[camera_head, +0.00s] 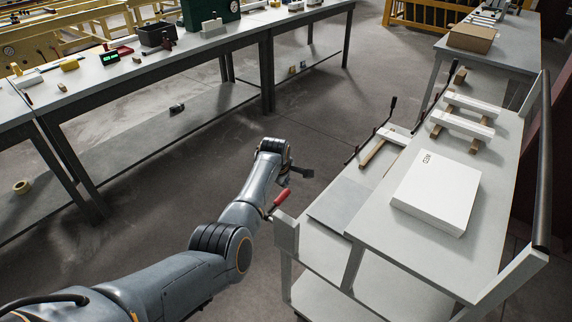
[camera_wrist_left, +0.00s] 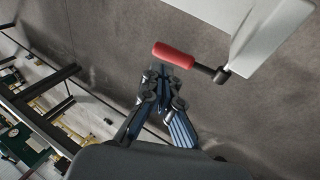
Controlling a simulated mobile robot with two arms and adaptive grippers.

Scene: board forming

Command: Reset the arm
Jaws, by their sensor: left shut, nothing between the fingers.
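My left arm comes in from the lower left in the head view, and my left gripper (camera_head: 300,173) is over the floor, left of the grey cart (camera_head: 455,205). In the left wrist view the same gripper (camera_wrist_left: 163,78) has its fingers together, shut and empty. A red handle (camera_head: 281,197) on a dark rod sticks out from the cart's corner, close beside my left wrist. In the left wrist view the red handle (camera_wrist_left: 173,55) shows just beyond the fingertips; whether they touch it I cannot tell. My right gripper is not in view.
The cart carries a white box (camera_head: 436,192) and, farther back, white blocks (camera_head: 462,123) on wooden strips. A long workbench (camera_head: 200,52) with tools stands at the upper left. A second table (camera_head: 490,50) with a brown box (camera_head: 471,38) is at the back right. Open floor lies between.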

